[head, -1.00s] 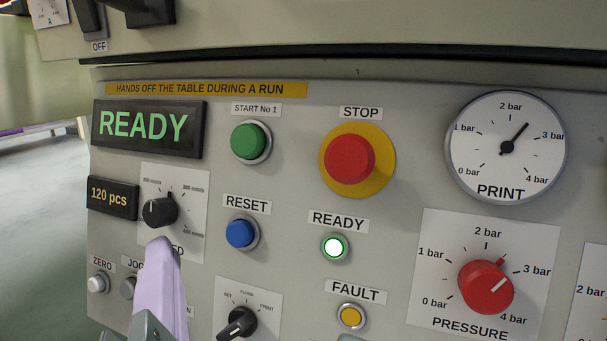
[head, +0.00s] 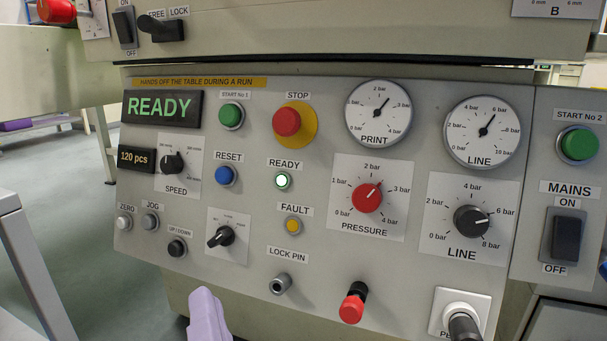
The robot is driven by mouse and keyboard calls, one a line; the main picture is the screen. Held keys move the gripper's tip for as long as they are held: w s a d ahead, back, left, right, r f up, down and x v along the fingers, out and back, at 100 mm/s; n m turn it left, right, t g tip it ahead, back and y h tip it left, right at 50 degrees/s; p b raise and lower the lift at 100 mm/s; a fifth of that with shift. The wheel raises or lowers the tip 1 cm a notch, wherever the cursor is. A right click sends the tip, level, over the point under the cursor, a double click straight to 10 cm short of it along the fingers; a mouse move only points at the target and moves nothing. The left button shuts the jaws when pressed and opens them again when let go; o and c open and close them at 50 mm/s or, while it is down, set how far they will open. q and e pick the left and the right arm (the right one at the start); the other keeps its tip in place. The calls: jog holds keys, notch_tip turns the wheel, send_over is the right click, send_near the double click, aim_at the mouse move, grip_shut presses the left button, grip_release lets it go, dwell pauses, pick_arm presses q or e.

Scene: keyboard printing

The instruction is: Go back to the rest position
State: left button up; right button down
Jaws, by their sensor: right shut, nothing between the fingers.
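My right gripper (head: 208,315) shows at the bottom edge as a lavender finger, shut and empty. It stands in front of the lower panel and below the mode knob (head: 221,237), apart from the controls as far as I can tell. The rest of this gripper is cut off by the frame. My left gripper is not in view. The grey control panel (head: 262,205) fills the middle. Its display (head: 161,107) reads READY, the counter (head: 136,159) reads 120 pcs, and the READY lamp (head: 282,181) glows. The black SPEED knob (head: 172,163) is clear of the gripper.
The red STOP button (head: 286,121), red PRESSURE knob (head: 367,197) and black LINE knob (head: 471,221) stick out from the panel. A red-capped fitting (head: 352,304) and a dark plug (head: 464,327) project below. Open floor (head: 75,240) lies at left.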

jog(key=d+f+n+g+h, duration=0.1)
jog(key=d+f+n, duration=0.2)
jog(key=d+f, duration=0.35)
jog(key=d+f+n+g, duration=0.1)
jog(key=d+f+n, duration=0.15)
jog(key=d, duration=0.65)
jog(key=s+a+r+n+g+y, duration=0.2)
jog(key=s+a+n+g+y, duration=0.15)
jog(key=n, duration=0.85)
jog(key=s+a+r+n+g+y, duration=0.1)
jog(key=s+a+n+g+y, duration=0.2)
jog(key=n, duration=1)
jog(key=s+d+f+n+g+h, duration=0.1)
jog(key=s+d+n+g+h, duration=0.15)
jog(key=d+n+h, duration=0.8)
jog(key=s+d+f+n+g+h, duration=0.15)
jog(key=s+d+n+h, duration=0.3)
jog(key=d+n, duration=0.65)
jog(key=a+f+m+y, duration=0.2)
jog(key=a+m+y, duration=0.1)
jog(key=a+m, duration=0.3)
pick_arm(q)
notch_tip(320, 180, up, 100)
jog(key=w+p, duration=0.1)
jog(key=p, duration=9.8)
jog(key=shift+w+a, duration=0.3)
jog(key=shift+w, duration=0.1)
pick_arm(e)
notch_tip(320, 180, up, 100)
jog(key=shift+s, duration=0.15)
